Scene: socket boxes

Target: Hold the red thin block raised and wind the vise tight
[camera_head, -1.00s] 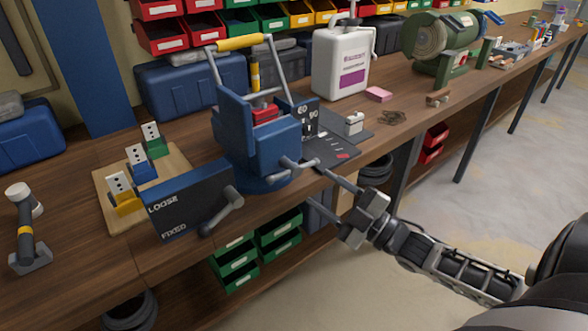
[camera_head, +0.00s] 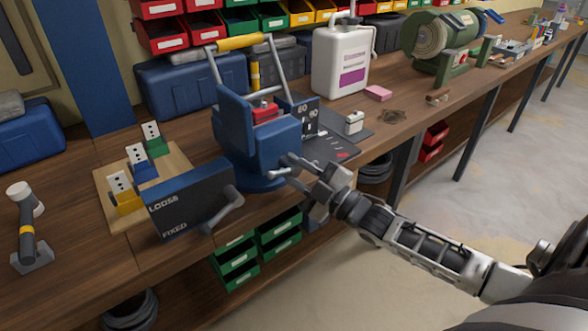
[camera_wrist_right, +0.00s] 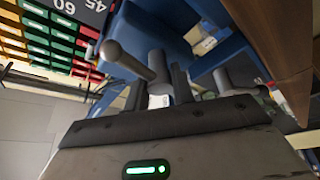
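The blue vise (camera_head: 255,135) stands on the bench near its front edge. A red block (camera_head: 265,113) shows low between its blue jaws; part of it is hidden. The vise's grey bar handle (camera_head: 252,173) sticks out at the front; its ball end (camera_wrist_right: 111,50) shows in the right wrist view. My right gripper (camera_head: 288,171) reaches in from the right, fingers spread at the handle's right end. In the right wrist view its dark fingers (camera_wrist_right: 172,78) are close to the handle; I cannot tell whether they touch it. My left gripper is not in view.
A dark panel marked LOOSE and FIXED (camera_head: 185,205) with a grey lever stands left of the vise. A wooden board (camera_head: 103,190) holds yellow, blue and green socket blocks. A dark mat (camera_head: 340,145) lies right of the vise.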

